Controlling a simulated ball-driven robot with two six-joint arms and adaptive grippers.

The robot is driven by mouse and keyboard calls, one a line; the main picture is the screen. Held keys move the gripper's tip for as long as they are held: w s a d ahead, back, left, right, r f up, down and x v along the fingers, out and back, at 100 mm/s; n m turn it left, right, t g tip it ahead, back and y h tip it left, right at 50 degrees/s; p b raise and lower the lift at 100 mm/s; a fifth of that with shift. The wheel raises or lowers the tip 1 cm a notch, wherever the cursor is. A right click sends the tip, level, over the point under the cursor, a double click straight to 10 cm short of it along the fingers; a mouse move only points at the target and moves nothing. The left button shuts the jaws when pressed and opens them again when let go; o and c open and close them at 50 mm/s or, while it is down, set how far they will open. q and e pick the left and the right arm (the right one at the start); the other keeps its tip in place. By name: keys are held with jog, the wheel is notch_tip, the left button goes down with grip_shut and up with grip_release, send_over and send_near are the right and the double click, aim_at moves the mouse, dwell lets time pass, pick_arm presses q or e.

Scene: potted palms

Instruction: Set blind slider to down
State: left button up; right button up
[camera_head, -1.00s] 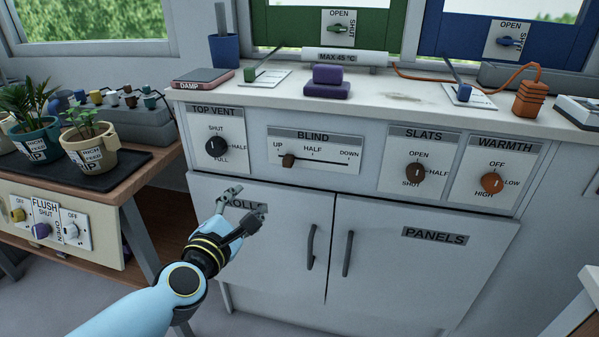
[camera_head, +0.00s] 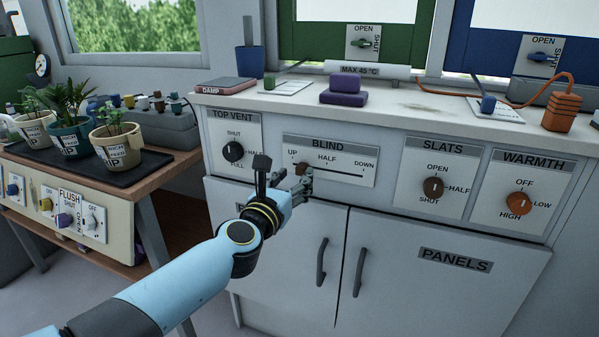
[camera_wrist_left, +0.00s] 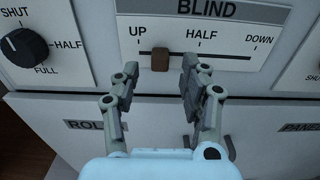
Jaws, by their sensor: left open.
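The blind slider's brown knob (camera_head: 301,168) sits near the UP end of its dark horizontal slot, a little right of the UP mark. It also shows in the left wrist view (camera_wrist_left: 160,61). The white BLIND panel (camera_head: 345,178) reads UP, HALF and DOWN from left to right. My left gripper (camera_head: 284,173) is open in front of the panel's left end. In the left wrist view its fingers (camera_wrist_left: 157,78) are apart, one on each side of the knob's position. I cannot tell whether either finger touches it.
The TOP VENT dial (camera_head: 233,151) is left of the slider; the SLATS dial (camera_head: 433,187) and WARMTH dial (camera_head: 519,204) are right. Cupboard door handles (camera_head: 321,262) stick out below. A counter (camera_head: 415,112) with loose items runs above. Potted plants (camera_head: 117,146) stand left.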

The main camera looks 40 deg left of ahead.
aim_at(300, 171)
pick_arm(q)
jog(key=shift+x, duration=1.8)
grip_shut()
